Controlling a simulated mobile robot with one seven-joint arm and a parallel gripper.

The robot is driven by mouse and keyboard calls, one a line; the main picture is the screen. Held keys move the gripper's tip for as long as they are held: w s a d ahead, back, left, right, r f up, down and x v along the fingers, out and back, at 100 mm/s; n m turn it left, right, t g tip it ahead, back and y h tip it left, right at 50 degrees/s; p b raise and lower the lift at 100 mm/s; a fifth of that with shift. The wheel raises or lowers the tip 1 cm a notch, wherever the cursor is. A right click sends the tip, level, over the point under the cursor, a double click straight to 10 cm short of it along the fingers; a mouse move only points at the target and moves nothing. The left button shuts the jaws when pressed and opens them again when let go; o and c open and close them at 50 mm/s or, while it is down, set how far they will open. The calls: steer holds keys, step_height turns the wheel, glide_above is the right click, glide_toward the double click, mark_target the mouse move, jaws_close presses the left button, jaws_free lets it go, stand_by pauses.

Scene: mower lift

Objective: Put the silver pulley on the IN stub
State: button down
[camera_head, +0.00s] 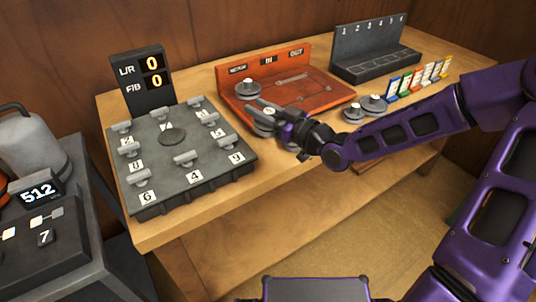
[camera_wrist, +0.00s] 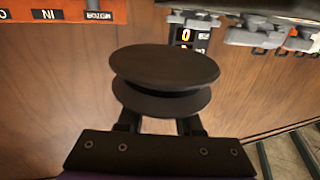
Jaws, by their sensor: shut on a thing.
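My gripper (camera_head: 275,115) is shut on a pulley (camera_head: 264,129), which looks grey in the head view. In the wrist view the held pulley (camera_wrist: 165,75) looks dark in shade, gripped at its near side and tilted in the picture. The gripper is at the front left of the orange board (camera_head: 325,100), which carries MOTOR, IN and OUT labels. The IN label (camera_wrist: 48,13) shows upside down in the wrist view. The IN stub cannot be made out clearly; the gripper and pulley may cover it. Whether the held pulley touches the board cannot be told.
Another grey pulley (camera_head: 249,88) sits below the MOTOR label. Two grey pulleys (camera_head: 354,112) (camera_head: 375,104) lie right of the board. A grey panel with knobs (camera_head: 172,160) stands close on the left. A numbered dark rack (camera_head: 372,62) and coloured tags (camera_head: 418,77) are at the right.

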step_height(320, 180, down, 10)
steer(key=shift+r+b, duration=0.2)
steer(key=shift+b, duration=0.9)
steer(key=shift+f, duration=0.2)
steer(key=c, duration=0.6)
jaws_free()
